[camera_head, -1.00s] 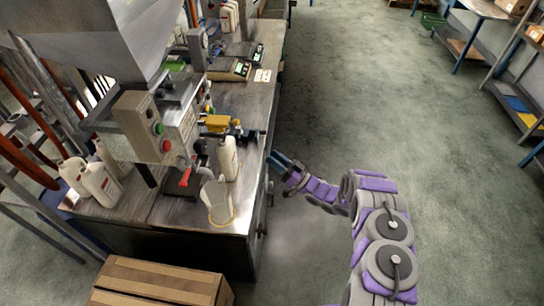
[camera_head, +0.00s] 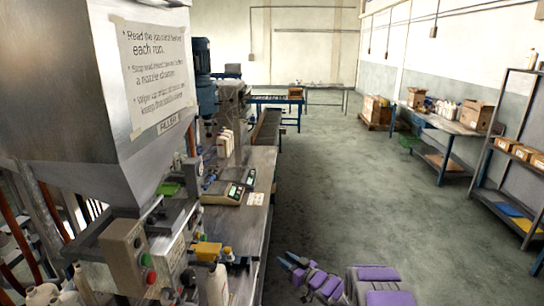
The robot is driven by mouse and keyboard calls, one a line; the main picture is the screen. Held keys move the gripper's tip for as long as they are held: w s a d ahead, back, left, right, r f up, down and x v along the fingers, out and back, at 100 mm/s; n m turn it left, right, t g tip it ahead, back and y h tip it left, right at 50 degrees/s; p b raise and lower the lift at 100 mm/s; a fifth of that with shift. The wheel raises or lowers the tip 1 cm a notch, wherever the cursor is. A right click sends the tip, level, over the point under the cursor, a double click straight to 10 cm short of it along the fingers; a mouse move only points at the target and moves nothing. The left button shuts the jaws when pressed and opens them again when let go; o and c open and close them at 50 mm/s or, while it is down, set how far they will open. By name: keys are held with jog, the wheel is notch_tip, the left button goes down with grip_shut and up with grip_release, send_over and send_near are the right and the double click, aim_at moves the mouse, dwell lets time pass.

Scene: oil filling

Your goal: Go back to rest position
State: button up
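My purple and grey arm shows at the bottom of the head view, reaching left toward the front edge of the steel workbench (camera_head: 237,222). My gripper (camera_head: 288,259) is at its end, beside the bench edge over the floor. Its two blue-grey fingers look apart, with nothing visible between them. The filling machine (camera_head: 136,259), with its large hopper (camera_head: 70,60), stands at the left. A white bottle (camera_head: 216,287) stands under or beside its yellow fitting, partly cut off by the lower frame edge.
Scales (camera_head: 224,191) sit on the bench behind the machine. A conveyor (camera_head: 266,127) runs beyond it. A shelf rack (camera_head: 508,150) and a table (camera_head: 440,123) with boxes stand at the right. The green-grey floor (camera_head: 350,185) between is clear.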

jog(key=s+d+r+m+g+h+b, duration=0.1)
jog(key=s+d+r+m+h, duration=0.15)
jog(key=d+r+h, duration=0.35)
jog(key=s+d+r+m+g+h+b, duration=0.1)
jog(key=s+d+r+m+h+b, duration=0.1)
jog(key=s+d+r+h, duration=0.45)
jog(key=s+d+m+g, duration=0.1)
jog(key=s+d+g, duration=0.25)
jog(key=s, duration=0.35)
jog(key=s+a+g+b, duration=0.1)
jog(key=s+a+g, duration=0.1)
jog(key=s, duration=1.2)
jog(key=s+a+m+g+y+b, duration=0.1)
jog(key=s+a+g, duration=0.2)
jog(key=s, duration=1.2)
jog(key=s+a+g+b, duration=0.1)
jog(key=s+g, duration=0.3)
jog(key=s, duration=1)
jog(key=shift+s+a+f+m, duration=0.15)
jog(key=shift+s+a+m, duration=0.2)
jog(key=shift+a, duration=0.3)
jog(key=shift+o, duration=0.4)
jog(key=shift+w, duration=0.1)
